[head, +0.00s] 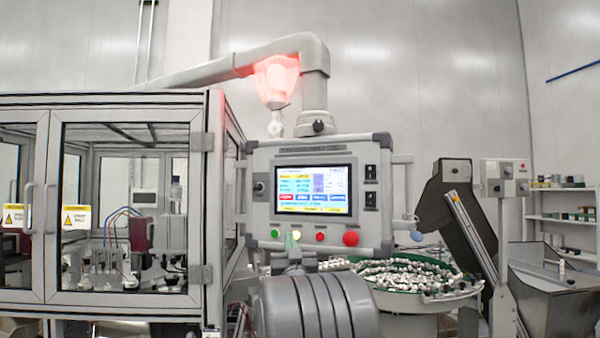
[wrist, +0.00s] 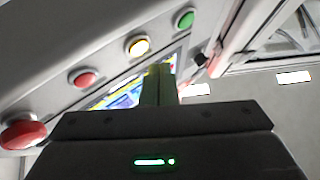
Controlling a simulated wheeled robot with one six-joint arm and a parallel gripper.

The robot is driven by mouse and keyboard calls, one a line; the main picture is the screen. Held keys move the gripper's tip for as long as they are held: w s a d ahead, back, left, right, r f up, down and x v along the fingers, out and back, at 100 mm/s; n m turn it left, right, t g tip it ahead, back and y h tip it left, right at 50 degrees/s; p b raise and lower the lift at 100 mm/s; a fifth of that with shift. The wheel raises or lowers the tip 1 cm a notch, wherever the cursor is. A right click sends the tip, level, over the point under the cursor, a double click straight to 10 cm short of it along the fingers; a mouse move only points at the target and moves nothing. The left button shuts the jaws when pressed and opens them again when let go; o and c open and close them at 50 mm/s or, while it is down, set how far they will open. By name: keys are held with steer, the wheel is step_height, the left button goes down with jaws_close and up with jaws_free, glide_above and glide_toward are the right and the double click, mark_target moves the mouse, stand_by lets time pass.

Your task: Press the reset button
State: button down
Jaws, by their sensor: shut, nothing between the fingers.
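The control panel (head: 380,225) carries a row of buttons under its screen. No button label is readable. Contact cannot be told.
The panel's screen (head: 313,190) is lit. A lamp (head: 276,82) glows red above the panel. A framed glass enclosure (head: 125,115) stands at left. A feeder bowl (head: 415,292) with many small parts and a metal hopper (head: 555,290) stand at right.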

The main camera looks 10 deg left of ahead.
steer(key=s+b, duration=0.1)
steer(key=s, duration=0.1)
steer(key=s+a+b, duration=0.1)
steer(key=s, duration=0.1)
steer(key=shift+s, duration=0.3)
steer(key=shift+w, duration=0.1)
stand_by(0.4)
